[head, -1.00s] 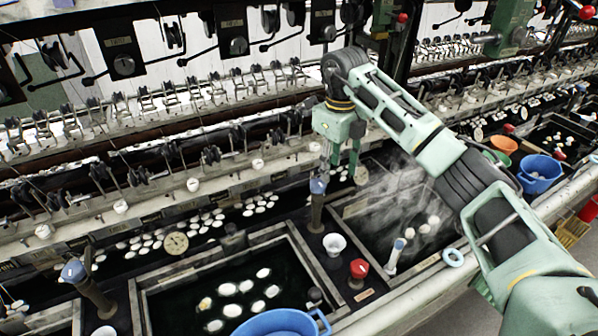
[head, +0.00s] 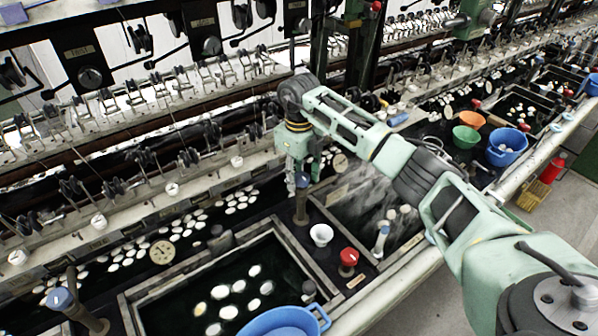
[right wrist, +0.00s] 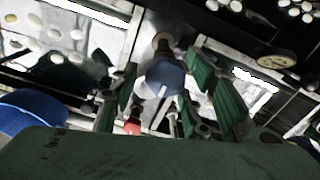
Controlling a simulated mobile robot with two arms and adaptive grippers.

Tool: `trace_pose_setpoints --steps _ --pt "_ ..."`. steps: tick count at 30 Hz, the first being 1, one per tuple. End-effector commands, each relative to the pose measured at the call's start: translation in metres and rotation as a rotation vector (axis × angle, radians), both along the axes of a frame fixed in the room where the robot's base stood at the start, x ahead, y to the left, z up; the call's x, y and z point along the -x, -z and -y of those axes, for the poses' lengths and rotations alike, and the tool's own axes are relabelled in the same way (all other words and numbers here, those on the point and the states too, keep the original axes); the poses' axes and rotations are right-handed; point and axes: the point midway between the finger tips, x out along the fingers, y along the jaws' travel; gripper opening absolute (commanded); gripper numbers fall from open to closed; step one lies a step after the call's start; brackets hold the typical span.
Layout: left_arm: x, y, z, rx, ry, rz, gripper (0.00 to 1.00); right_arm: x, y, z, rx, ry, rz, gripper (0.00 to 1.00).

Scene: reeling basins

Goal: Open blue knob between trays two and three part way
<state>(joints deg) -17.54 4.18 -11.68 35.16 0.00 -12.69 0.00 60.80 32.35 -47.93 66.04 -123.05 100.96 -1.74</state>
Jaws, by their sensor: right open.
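The blue knob (head: 302,180) tops an upright brown post between the basin with white cocoons (head: 205,256) and the steaming basin (head: 318,208) to its right. My right gripper (head: 304,182) points down at the knob, with its fingers on either side. In the right wrist view the knob (right wrist: 166,76) shows between the spread green fingers of the open gripper (right wrist: 163,98). I see gaps on both sides of it, and no clear contact. My left gripper is out of view.
Another blue knob (head: 60,299) is at the lower left. A blue bowl (head: 285,322) is at the near edge. The reeling machinery rises behind.

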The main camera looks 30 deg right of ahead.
Motion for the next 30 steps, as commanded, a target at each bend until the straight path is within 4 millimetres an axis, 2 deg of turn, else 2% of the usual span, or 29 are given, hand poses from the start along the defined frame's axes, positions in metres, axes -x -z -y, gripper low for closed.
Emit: trace_pose_setpoints --steps 3,6,20,30 --pt "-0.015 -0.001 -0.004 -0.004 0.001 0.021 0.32 0.0 0.001 0.0 0.0 0.0 0.0 0.42" --pt "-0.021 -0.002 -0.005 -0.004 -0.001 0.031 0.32 0.0 0.001 0.0 0.0 0.0 0.0 0.42" --pt "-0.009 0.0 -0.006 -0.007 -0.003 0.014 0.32 0.0 0.001 -0.001 -0.003 -0.002 -0.001 0.03" --pt "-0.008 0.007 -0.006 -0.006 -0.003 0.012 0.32 0.001 0.003 -0.002 -0.003 -0.065 -0.003 0.03"
